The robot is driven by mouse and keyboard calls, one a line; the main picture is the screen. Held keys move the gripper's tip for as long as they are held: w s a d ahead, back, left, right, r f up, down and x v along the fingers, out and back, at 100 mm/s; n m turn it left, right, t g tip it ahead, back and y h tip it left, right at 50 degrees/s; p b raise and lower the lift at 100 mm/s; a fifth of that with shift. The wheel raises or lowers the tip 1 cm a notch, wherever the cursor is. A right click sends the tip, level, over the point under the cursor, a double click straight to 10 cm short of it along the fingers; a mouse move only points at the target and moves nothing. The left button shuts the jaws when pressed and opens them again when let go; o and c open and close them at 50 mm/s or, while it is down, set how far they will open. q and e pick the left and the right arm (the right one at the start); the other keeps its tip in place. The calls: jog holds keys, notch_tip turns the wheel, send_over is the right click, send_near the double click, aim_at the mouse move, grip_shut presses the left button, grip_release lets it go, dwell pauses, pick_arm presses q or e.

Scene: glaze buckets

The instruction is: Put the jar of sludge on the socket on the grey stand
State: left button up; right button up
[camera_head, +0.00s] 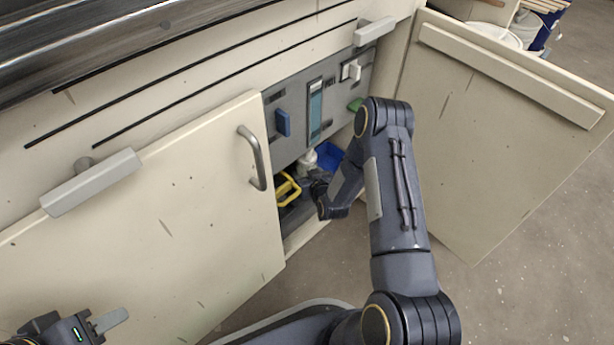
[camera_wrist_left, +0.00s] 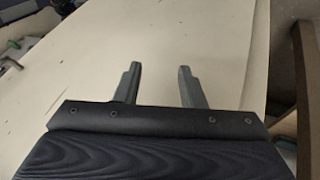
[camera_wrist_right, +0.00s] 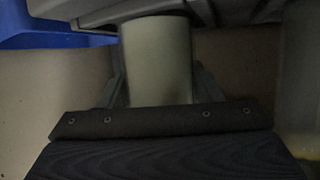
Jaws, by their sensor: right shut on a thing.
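In the right wrist view a pale grey-green cylindrical jar (camera_wrist_right: 157,55) stands between the fingers of my right gripper (camera_wrist_right: 160,88), which is shut on it. Its top meets or passes behind a grey structure (camera_wrist_right: 100,10); I cannot tell whether they touch. No label or contents show. In the head view my right arm reaches into the open cabinet, and the right gripper (camera_head: 318,182) is dark and partly hidden there. I cannot clearly make out the grey stand or its socket. My left gripper (camera_wrist_left: 160,88) is open and empty, over the left cabinet door.
The left cabinet door (camera_head: 150,230) and the right door (camera_head: 500,130) stand open. Inside are a blue bin (camera_head: 330,155), a yellow-handled thing (camera_head: 288,189) and a small white object (camera_head: 307,159). A grey panel (camera_head: 295,105) with coloured handles hangs above the opening.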

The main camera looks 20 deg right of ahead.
jog(key=shift+w+r, duration=0.1)
jog(key=shift+r, duration=0.1)
jog(key=shift+f, duration=0.2)
jog(key=o, duration=1.3)
